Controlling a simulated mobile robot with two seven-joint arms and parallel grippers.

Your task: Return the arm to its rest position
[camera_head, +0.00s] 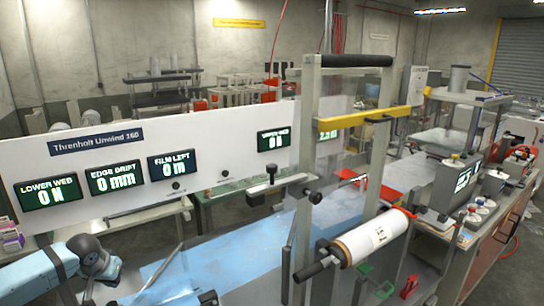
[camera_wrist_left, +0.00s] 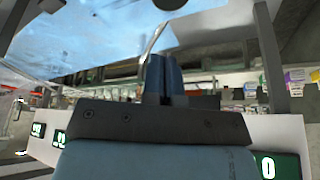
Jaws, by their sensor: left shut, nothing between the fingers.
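My left arm (camera_head: 75,262), blue and grey, comes in at the lower left corner of the head view, beside the blue surface of the bench (camera_head: 245,262). Its hand is not clear there. In the left wrist view my left gripper (camera_wrist_left: 163,58) has its two blue fingers side by side and closed, with nothing held between them. The fingers appear clear of the things around them. My right arm and gripper are in neither view.
A white panel (camera_head: 232,133) with green readouts stands behind the bench. A metal frame with a yellow bar (camera_head: 355,121) and a white roll (camera_head: 372,237) stand at centre right. A machine (camera_head: 452,185) is on the right. A thin slanted rod (camera_head: 163,264) stands near my arm.

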